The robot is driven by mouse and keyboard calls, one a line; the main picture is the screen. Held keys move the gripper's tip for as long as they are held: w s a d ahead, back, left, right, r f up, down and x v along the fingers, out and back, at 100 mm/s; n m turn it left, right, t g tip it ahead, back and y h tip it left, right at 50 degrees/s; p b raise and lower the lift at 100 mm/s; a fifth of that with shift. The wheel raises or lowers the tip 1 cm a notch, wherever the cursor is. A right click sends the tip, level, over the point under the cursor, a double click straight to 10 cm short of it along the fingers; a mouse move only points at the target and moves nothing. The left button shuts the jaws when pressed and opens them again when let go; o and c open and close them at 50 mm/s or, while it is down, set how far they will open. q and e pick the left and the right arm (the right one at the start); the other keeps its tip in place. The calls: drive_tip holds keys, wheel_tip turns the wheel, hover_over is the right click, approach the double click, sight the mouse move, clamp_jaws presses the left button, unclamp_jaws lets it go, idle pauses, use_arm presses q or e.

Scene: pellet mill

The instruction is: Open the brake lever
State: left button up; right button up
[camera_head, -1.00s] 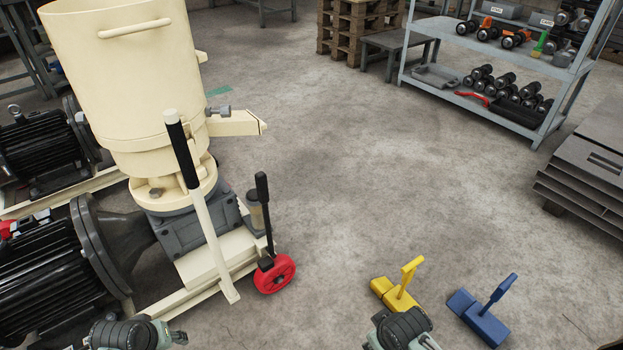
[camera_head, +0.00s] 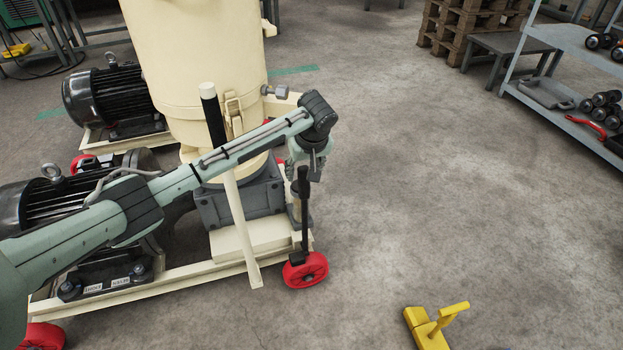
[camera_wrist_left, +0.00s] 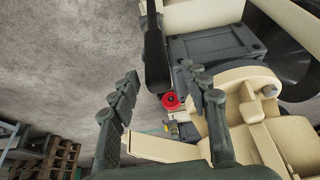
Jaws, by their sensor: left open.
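The black brake lever (camera_head: 303,210) stands upright above a red caster wheel (camera_head: 306,269) at the front corner of the cream pellet mill (camera_head: 195,75). My left arm reaches across the mill from the left. My left gripper (camera_head: 306,162) is open at the lever's upper end and partly hides its top. In the left wrist view, the black lever (camera_wrist_left: 155,50) lies just past the gap between the open fingers (camera_wrist_left: 158,82). Contact cannot be told. The red wheel (camera_wrist_left: 171,101) shows between the fingers. My right gripper is out of view.
A long cream bar (camera_head: 235,205) with a black grip leans just left of the lever, behind my arm. Black motors (camera_head: 112,95) stand at left. A yellow chock-like piece (camera_head: 432,325) lies on the floor at lower right.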

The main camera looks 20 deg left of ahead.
use_arm(q)
drive_tip(key=x, duration=0.5)
drive_tip(key=shift+w+d+f+b, duration=0.1)
drive_tip(key=shift+f+b, duration=0.05)
drive_tip(key=shift+b, duration=0.25)
drive_tip(key=shift+w+f, duration=0.15)
drive_tip(key=shift+f, duration=0.3)
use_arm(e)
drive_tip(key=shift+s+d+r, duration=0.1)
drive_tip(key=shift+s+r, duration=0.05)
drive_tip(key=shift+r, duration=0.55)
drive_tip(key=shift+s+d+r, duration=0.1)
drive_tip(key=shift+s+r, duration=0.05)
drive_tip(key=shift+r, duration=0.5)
use_arm(q)
clamp_jaws()
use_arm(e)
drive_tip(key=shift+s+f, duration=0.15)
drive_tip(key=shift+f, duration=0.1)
